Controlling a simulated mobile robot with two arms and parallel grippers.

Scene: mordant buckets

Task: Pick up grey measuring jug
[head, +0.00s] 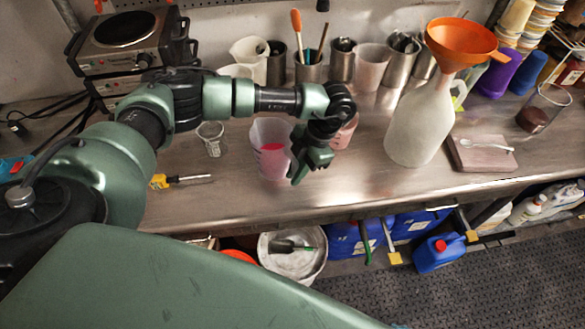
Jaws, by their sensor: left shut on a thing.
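A translucent, greyish jug (262,137) with something pink inside stands upright on the steel bench in the head view; I take it for the grey measuring jug. My left gripper (298,176) comes down at its right side, with the fingers shut at the jug's right wall or handle. The fingers and wrist hide that side, so the exact grip does not show. The jug appears to rest on the bench. My right gripper is not in view.
A pinkish cup (346,134) stands just behind my wrist. A small clear beaker (211,138) and a yellow-handled tool (180,180) are to the left. A large pale bottle (418,125) with an orange funnel (462,42) stands to the right. Metal pots line the back; the front bench strip is clear.

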